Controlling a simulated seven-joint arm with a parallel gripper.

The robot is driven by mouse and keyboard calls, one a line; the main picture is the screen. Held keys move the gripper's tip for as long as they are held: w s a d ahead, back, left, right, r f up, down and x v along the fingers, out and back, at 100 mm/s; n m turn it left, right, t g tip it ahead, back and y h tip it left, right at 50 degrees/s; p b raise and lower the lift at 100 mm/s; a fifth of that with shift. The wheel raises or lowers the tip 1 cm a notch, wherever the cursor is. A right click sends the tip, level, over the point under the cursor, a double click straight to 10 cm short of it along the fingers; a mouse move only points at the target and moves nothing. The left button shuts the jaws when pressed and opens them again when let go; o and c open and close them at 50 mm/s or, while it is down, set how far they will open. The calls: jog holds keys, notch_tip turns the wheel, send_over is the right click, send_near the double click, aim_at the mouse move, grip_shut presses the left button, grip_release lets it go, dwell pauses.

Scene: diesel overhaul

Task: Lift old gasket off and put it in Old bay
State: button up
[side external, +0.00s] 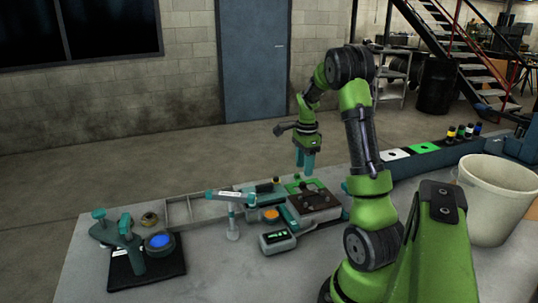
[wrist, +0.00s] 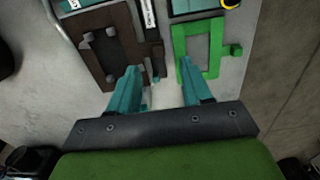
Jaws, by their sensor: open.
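My gripper (side external: 304,170) is open and empty, pointing down above the work. In the wrist view its teal fingers (wrist: 158,67) are spread, with the gap between a dark brown plate and a green frame. I cannot tell which is the old gasket. No bay label is readable.
A blue rail with a white panel (side external: 393,154) and a green panel (side external: 425,148) lies at the back right. A white bucket (side external: 497,200) stands at the right. A meter (side external: 277,241), a grey divided tray (side external: 180,214) and a black mat (side external: 172,268) are on the table.

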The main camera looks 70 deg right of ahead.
aim_at(302, 183)
jog(key=f, duration=0.5)
jog(key=shift+w+a+f, duration=0.1)
jog(key=shift+a+f, duration=0.2)
jog(key=shift+c, duration=0.2)
grip_shut()
